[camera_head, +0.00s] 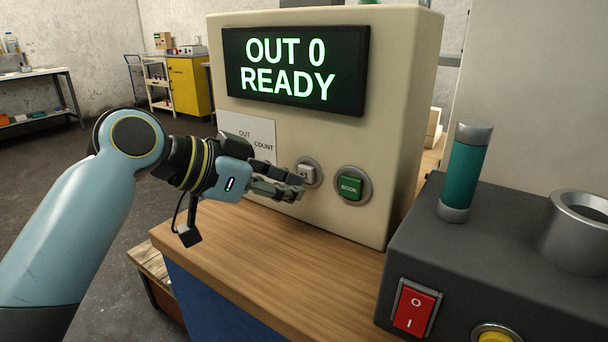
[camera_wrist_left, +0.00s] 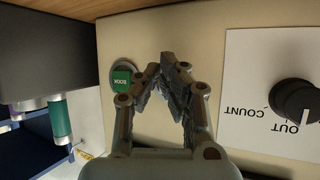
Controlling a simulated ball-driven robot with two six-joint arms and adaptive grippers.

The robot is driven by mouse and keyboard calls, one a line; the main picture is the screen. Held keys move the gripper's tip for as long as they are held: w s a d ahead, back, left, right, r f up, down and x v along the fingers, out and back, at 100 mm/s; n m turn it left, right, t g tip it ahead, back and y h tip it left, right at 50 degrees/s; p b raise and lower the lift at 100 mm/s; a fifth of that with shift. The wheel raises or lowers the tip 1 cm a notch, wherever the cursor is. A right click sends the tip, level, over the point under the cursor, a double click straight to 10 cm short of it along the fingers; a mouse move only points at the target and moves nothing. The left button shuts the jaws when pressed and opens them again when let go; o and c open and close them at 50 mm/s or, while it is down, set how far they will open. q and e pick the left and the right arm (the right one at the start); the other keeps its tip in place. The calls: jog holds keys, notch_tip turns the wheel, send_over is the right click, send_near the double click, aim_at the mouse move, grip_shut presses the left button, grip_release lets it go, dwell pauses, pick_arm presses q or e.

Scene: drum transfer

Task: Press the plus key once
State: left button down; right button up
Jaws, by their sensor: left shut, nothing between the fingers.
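The plus key, a small pale square key (camera_head: 308,172) in a round metal ring, is on the front of the beige cabinet (camera_head: 320,215). My left gripper (camera_head: 297,187) is shut and empty, with its fingertips at the lower left of this key, partly covering it. I cannot tell whether they touch it. In the left wrist view the shut fingertips (camera_wrist_left: 174,58) point at the panel, and the plus key is hidden behind them. The screen (camera_head: 295,68) above reads "OUT 0 READY". My right gripper is not in view.
A green BOOK key (camera_head: 350,187) sits close to the right of the plus key. A label with a dark knob (camera_wrist_left: 294,98) is on the panel's other side. A dark box (camera_head: 480,250) with a red switch (camera_head: 413,308) and a teal cylinder (camera_head: 465,170) stands at right.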

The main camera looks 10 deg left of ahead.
pick_arm(q)
jog(key=shift+w, duration=0.15)
dwell(0.5)
jog(key=shift+w+d, duration=0.15)
jog(key=shift+w, duration=0.1)
jog(key=shift+s+r+p, duration=0.1)
jog(key=shift+s+p, duration=0.3)
jog(key=shift+p, duration=0.15)
jog(key=s, duration=0.1)
jog(key=s+a+p, duration=0.1)
jog(key=s, duration=0.2)
jog(key=shift+a+p, duration=0.3)
jog(key=shift+a, duration=0.1)
jog(key=shift+s+a, duration=0.3)
jog(key=shift+s, duration=0.5)
